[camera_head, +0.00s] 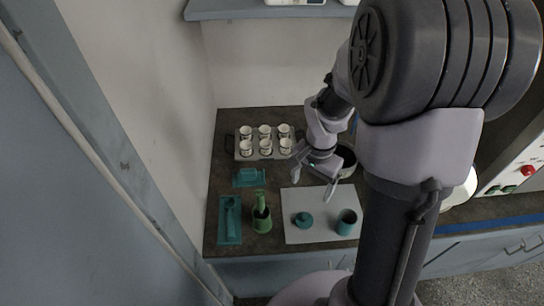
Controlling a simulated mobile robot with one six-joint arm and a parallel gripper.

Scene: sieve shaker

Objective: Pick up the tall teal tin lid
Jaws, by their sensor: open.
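A small round teal lid (302,220) with a knob on top lies on the white mat (325,204), near its left side. An open teal tin (346,222) stands upright on the same mat, to the right of the lid. My gripper (313,197) is open with nothing between its fingers. It appears above the mat, behind the lid as seen in the picture. Its height above the mat is hard to tell.
To the left stand a green pot (261,218) with a tool in it, a teal tray with a scoop (230,219) and another teal tray (250,178). A rack of several white cups (264,147) is at the back. A dark round bowl (346,160) sits partly hidden behind my arm.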

